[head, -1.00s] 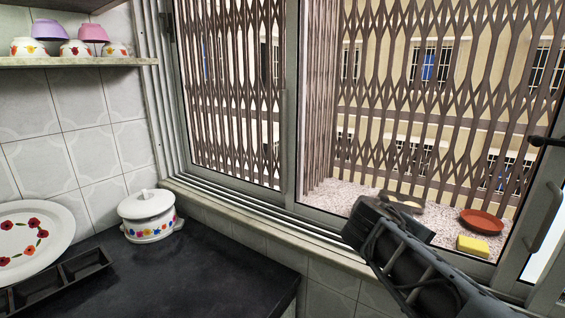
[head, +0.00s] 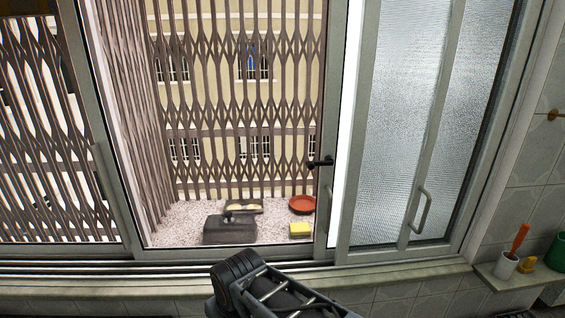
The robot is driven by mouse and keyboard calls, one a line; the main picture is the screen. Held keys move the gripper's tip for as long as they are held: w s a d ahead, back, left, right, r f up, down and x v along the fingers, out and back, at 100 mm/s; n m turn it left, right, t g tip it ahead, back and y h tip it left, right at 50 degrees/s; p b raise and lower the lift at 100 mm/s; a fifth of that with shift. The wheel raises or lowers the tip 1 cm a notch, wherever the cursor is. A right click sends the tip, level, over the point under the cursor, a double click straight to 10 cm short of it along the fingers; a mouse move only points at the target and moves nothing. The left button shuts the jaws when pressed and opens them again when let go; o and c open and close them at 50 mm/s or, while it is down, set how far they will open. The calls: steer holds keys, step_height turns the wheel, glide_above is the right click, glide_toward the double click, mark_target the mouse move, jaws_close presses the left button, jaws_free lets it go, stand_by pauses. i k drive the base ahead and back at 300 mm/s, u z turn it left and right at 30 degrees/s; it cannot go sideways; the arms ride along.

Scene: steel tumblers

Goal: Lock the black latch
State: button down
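The black latch (head: 320,163) is a small dark lever on the right upright of the sliding window frame, a little right of the picture's middle. Its arm lies roughly level. My gripper (head: 236,266), a dark shape at the end of my arm, is at the bottom centre, below and left of the latch and well apart from it. Its fingers cannot be made out, so I cannot tell whether it is open or shut. I see nothing held.
Frosted panes with a grey handle (head: 419,211) stand to the right. Beyond the window, a ledge bears a dark block (head: 230,230), a yellow sponge (head: 300,230) and a red dish (head: 302,204), before a folding grille. A white cup (head: 505,265) stands on the right shelf.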

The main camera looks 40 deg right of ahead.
mark_target(328, 161)
steer(key=z, duration=0.65)
steer(key=k, duration=0.3)
steer(key=z, duration=0.6)
steer(key=i, duration=0.4)
steer(key=z, duration=0.2)
steer(key=k, duration=0.5)
steer(key=u, duration=0.7)
